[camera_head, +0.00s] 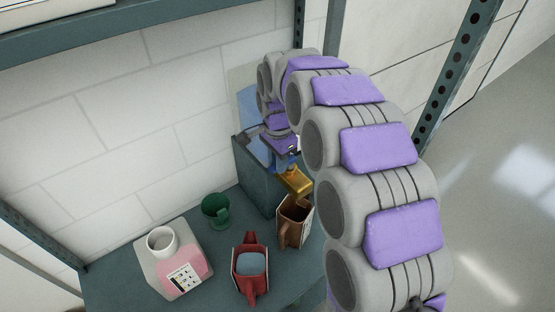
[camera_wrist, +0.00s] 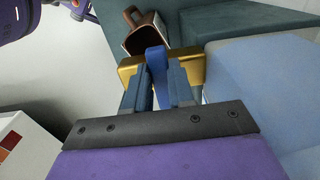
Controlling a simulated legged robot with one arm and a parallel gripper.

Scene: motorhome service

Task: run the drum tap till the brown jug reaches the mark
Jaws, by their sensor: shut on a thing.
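The brown jug (camera_head: 291,226) stands upright on the dark bench, just below the gold drum tap (camera_head: 297,181). It also shows in the wrist view (camera_wrist: 146,33), its open mouth beside the tap. I cannot make out any liquid level or mark in it. The tap's gold body (camera_wrist: 194,66) carries a blue lever (camera_wrist: 156,60). My gripper (camera_wrist: 161,68) has its fingers on either side of this lever, shut on it. In the head view my arm partly hides the gripper (camera_head: 284,158). The translucent blue drum (camera_wrist: 275,85) is partly hidden behind my arm in the head view.
A red jug (camera_head: 240,280) with a blue-grey content stands left of the brown jug. A green mug (camera_head: 215,208) stands behind it. A dark block (camera_head: 256,178) stands by the tap; metal uprights (camera_head: 450,85) flank the bench.

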